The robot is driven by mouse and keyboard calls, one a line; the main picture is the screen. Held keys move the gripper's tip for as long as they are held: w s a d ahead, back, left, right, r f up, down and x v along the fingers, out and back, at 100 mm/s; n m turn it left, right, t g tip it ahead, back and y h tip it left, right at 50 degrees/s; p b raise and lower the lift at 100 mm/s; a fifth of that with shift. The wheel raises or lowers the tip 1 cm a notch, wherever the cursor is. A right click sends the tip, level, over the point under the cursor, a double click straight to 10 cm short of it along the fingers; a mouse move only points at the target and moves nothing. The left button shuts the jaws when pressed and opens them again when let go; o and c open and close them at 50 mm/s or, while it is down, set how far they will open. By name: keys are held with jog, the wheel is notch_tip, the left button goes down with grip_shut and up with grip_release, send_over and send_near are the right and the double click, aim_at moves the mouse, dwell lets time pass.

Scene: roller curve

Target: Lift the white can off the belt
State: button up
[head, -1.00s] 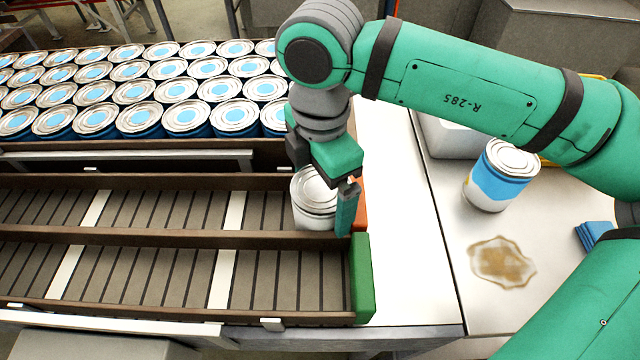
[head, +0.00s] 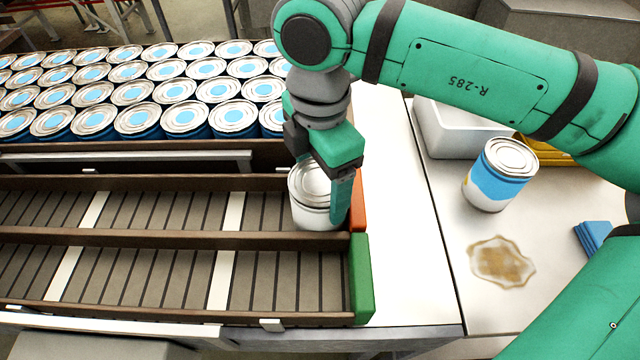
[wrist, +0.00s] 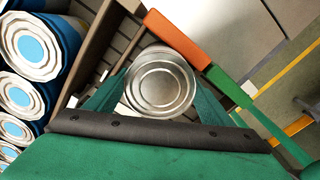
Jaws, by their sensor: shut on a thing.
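The white can (head: 312,201) with a silver lid is at the right end of the upper belt lane (head: 165,209), near the orange end stop. My gripper (head: 325,190) reaches down over it, with one finger on its right side and the other mostly hidden behind it. In the wrist view the can's round lid (wrist: 160,83) sits between the two green fingers, and my gripper (wrist: 158,92) is shut on it. I cannot tell whether its base touches the belt; the lane's front rail is just before it.
Many blue-topped cans (head: 137,117) stand packed at the back left. The orange end stop (head: 358,199) and green end stop (head: 361,278) close the lanes. On the right table are a blue-and-white can (head: 500,174), a brown spill (head: 502,261), a white bin (head: 455,135) and blue cloths (head: 592,236).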

jog(key=shift+r, duration=4.5)
